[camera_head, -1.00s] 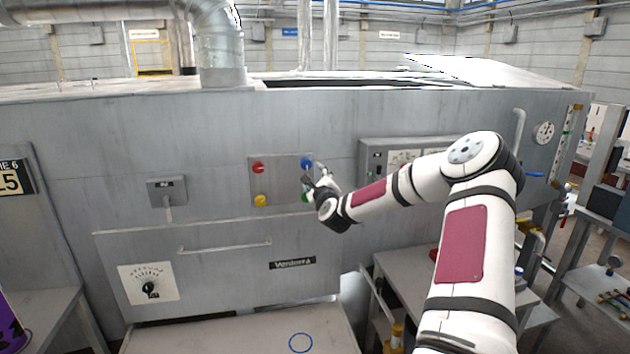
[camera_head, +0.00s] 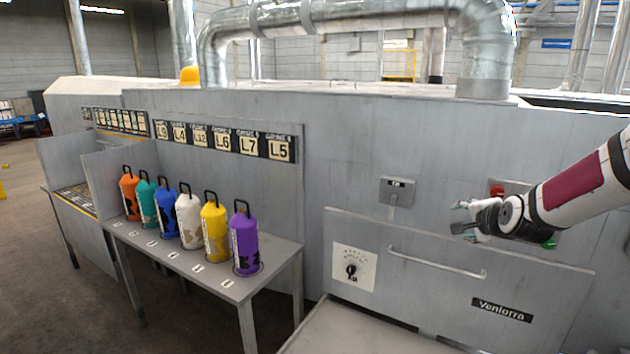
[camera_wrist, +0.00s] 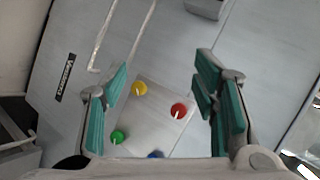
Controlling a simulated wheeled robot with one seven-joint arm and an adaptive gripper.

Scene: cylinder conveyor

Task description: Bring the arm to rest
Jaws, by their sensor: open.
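My gripper (camera_head: 463,217) is at the right of the head view, held out in front of the grey machine's front panel. It is open and empty. In the wrist view my gripper (camera_wrist: 165,105) shows two green-padded fingers spread apart. Between and beyond them is a button plate with a yellow button (camera_wrist: 140,88), a red button (camera_wrist: 179,111), a green button (camera_wrist: 118,137) and a blue button (camera_wrist: 156,155). In the head view my arm covers most of that plate; the red button (camera_head: 497,190) and green button (camera_head: 550,243) partly show.
A table (camera_head: 190,262) at left carries a row of coloured cylinders, with purple (camera_head: 244,243) nearest and orange (camera_head: 130,195) farthest. Labels hang above them. The machine has a long handle (camera_head: 436,263), a dial (camera_head: 353,268) and a small box (camera_head: 397,190). A bare bench (camera_head: 370,330) stands below.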

